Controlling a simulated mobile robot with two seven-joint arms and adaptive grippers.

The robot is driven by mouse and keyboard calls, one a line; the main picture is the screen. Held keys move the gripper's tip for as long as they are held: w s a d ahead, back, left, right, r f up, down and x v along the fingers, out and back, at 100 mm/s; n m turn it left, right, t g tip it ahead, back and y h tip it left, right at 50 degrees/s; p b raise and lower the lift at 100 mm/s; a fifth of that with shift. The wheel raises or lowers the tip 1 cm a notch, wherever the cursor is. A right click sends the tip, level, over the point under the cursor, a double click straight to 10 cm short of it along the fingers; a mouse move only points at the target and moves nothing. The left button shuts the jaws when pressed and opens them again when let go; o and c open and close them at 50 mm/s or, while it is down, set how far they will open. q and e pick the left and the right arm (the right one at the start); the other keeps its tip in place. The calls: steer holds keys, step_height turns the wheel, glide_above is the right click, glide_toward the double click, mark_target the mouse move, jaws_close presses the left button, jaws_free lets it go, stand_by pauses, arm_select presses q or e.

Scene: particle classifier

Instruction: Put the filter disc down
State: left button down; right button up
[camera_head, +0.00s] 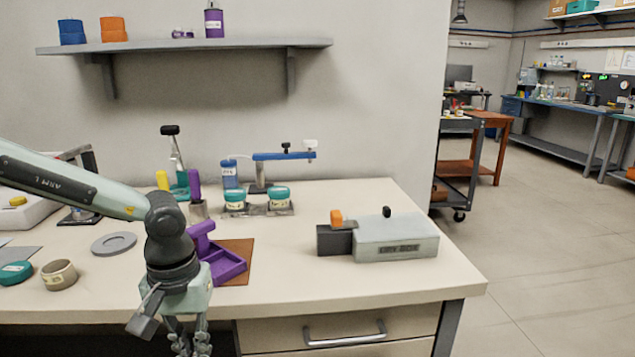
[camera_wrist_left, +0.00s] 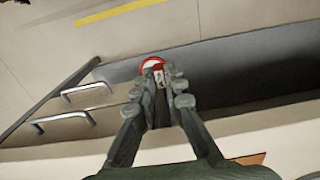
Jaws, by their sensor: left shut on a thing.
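My left gripper (camera_head: 188,338) hangs pointing down at the front edge of the bench. In the left wrist view (camera_wrist_left: 158,85) its fingers are shut on a small round disc with a red rim and a pale middle, which I take as the filter disc (camera_wrist_left: 149,63). The fingertips cover part of it. The disc does not show in the head view. My right gripper is not in view.
The bench (camera_head: 350,285) holds a purple tray (camera_head: 228,265), a flat grey disc (camera_head: 114,243), a beige cup (camera_head: 59,275), a teal lid (camera_head: 15,273) and a grey box (camera_head: 397,240). Its front right is clear. Drawer handles (camera_wrist_left: 62,120) lie below.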

arm_select(q)
steer(key=shift+w+d+f+m, duration=0.35)
steer(key=shift+f+m, duration=0.1)
steer(key=shift+m, duration=0.15)
steer(key=a+r+n, duration=0.2)
steer(key=a+r, duration=0.1)
steer(key=a, duration=0.8)
steer(key=a+r+n, duration=0.3)
steer(key=a+r, duration=0.1)
steer(key=a, duration=0.7)
steer(key=s+a+f+n, duration=0.2)
steer(key=s+a+f, duration=0.3)
steer(key=s+a, duration=0.15)
steer(key=d+f, duration=0.4)
steer(key=d, duration=0.1)
steer(key=w+d+m, duration=0.2)
steer(key=d, duration=0.5)
steer(key=w+d+r+m, duration=0.1)
steer(key=w+d+m, duration=0.1)
steer(key=d, duration=0.6)
steer(key=w+d+r+m, duration=0.1)
steer(key=w+d+m, duration=0.1)
steer(key=d, duration=0.6)
steer(key=shift+w+d+r+m, duration=0.1)
steer(key=shift+w+d+m, duration=0.15)
steer(key=shift+m, duration=0.25)
